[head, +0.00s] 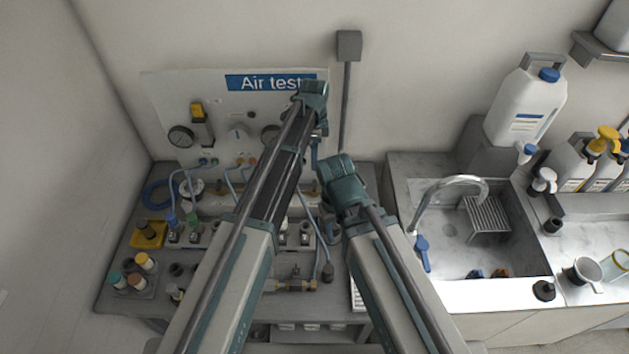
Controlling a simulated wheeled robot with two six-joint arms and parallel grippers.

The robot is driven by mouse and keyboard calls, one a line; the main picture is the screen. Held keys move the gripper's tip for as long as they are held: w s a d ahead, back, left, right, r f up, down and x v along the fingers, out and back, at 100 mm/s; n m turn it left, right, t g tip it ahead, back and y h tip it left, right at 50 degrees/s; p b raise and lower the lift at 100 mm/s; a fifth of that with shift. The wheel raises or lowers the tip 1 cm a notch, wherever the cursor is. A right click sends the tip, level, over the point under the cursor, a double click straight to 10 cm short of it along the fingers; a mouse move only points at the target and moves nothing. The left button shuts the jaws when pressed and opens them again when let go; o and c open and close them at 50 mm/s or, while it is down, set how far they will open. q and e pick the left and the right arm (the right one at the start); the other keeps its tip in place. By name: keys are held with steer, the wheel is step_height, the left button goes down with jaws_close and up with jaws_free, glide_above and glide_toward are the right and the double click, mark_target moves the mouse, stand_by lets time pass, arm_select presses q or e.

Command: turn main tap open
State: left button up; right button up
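The air test board (160,90) stands against the wall, with a yellow-handled valve (197,110) at its upper left. A brass valve or fitting (296,286) lies low on the bench in front. I cannot tell for sure which of these is the main tap. My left arm reaches across the board, and its gripper (315,155) is near the board's right edge, mostly hidden behind the arm. My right gripper (331,226) points down over the bench's right side, partly hidden by its own wrist. Neither gripper's fingers show clearly, and I see nothing held.
A yellow tray (148,235) sits there too. A sink (470,250) with a curved faucet (450,183) is at right, with a white jug (525,105) behind it. My arms cover the bench's middle.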

mark_target(315, 184)
arm_select(q)
step_height(315, 184, down, 14)
steer(key=b, duration=1.3)
steer(key=shift+r, duration=0.2)
steer(key=c, duration=1.4)
